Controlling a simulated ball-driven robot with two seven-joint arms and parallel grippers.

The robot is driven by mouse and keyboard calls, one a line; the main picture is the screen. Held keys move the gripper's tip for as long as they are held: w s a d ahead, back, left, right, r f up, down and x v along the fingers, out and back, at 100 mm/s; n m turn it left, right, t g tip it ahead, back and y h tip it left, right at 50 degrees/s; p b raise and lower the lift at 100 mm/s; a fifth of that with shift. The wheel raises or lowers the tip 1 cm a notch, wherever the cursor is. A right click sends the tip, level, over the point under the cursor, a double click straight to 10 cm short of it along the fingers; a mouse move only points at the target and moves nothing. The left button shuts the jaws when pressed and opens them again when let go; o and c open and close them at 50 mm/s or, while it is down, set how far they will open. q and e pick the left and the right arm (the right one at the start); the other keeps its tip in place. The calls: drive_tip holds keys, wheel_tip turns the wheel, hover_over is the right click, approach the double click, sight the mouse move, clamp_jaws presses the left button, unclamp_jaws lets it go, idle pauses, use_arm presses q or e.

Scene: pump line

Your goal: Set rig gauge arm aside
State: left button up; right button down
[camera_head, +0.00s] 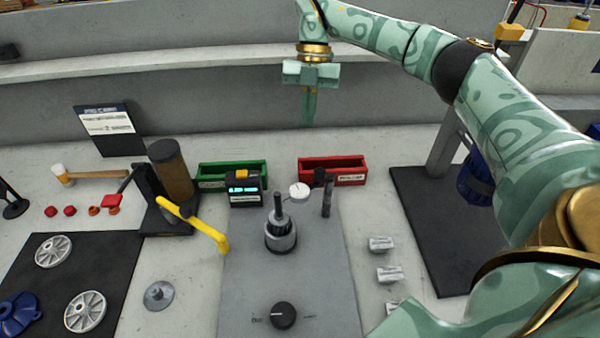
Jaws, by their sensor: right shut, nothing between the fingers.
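The rig (325,290) is a grey plate on the bench with a metal spindle (280,236) standing on it. The gauge (299,191) has a small round white dial, between the spindle top and a dark upright post (327,198) on the right. The gauge arm itself is thin and hard to make out; the dial sits close to the spindle. My right gripper (309,118) is shut and empty, pointing down, in front of the back wall above and beyond the gauge. My left gripper does not show.
A green bin (258,170) and a red bin (345,163) stand behind the rig. A yellow-handled press lever (195,224) reaches in from the left. A black display box (244,188) stands beside the spindle. Small metal blocks (390,274) lie right of the rig.

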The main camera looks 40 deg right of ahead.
drive_tip(key=s+a+f+b, duration=0.2)
drive_tip(key=s+a+f, duration=0.3)
drive_tip(key=f, duration=0.4)
drive_tip(key=shift+s+a+f+b, duration=0.15)
drive_tip(key=shift+s+a+b, duration=0.05)
drive_tip(key=shift+a+b, duration=0.15)
idle(0.3)
